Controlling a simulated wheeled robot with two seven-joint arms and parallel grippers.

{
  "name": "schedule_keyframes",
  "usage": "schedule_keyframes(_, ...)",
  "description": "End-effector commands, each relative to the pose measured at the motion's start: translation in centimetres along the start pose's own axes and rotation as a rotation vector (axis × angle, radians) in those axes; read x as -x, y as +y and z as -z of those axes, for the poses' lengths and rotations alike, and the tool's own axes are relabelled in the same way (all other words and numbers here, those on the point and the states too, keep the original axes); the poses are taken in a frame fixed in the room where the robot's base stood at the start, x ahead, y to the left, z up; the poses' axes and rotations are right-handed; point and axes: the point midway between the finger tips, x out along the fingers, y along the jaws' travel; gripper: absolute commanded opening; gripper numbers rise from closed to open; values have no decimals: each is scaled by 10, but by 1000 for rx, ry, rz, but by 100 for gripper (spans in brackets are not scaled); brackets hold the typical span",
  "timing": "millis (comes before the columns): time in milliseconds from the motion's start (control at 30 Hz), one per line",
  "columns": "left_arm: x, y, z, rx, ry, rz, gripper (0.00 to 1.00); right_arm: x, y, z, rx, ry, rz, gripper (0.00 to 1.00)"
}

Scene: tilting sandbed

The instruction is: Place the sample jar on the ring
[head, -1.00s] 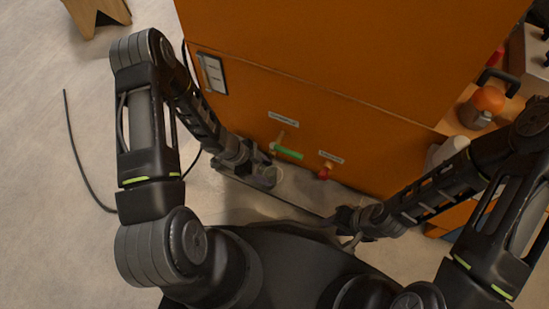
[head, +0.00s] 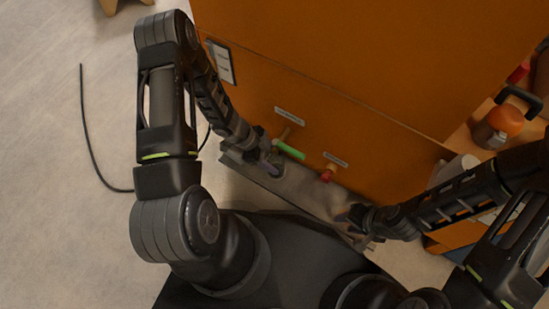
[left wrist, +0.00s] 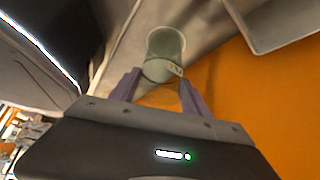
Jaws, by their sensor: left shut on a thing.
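In the left wrist view the jar sits between the two purple-grey fingers (left wrist: 158,88). In the head view the jar is small and partly hidden by the gripper. My right gripper (head: 354,222) is at the right end of the grey ledge; its jaws are too small and dark to read. I cannot make out the ring.
The orange cabinet (head: 330,60) fills the back. A red knob (head: 328,174) stands out right of the green handle. A grey ledge (head: 300,188) runs along its foot. An orange-topped vessel (head: 503,122) stands on a side surface at right. A black cable (head: 86,140) lies on the floor.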

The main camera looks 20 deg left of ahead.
Motion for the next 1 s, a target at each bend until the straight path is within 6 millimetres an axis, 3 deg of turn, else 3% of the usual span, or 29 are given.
schedule_keyframes(33,-3,0,-2,0,0,0,14,-2,1,0,-1,1,0,36)
schedule_keyframes(67,-2,0,-1,0,0,0,56,-1,1,0,-1,1,-1,36)
schedule_keyframes(300,-2,0,-1,0,0,0,76,-1,1,0,-1,1,-1,36)
schedule_keyframes(667,3,0,2,0,0,0,76,2,-1,0,0,0,0,36)
schedule_keyframes(867,29,-1,2,0,-2,2,76,13,-7,-3,4,-7,3,36)
schedule_keyframes(1000,58,0,3,-1,-2,1,76,24,-14,-6,9,-15,7,36)
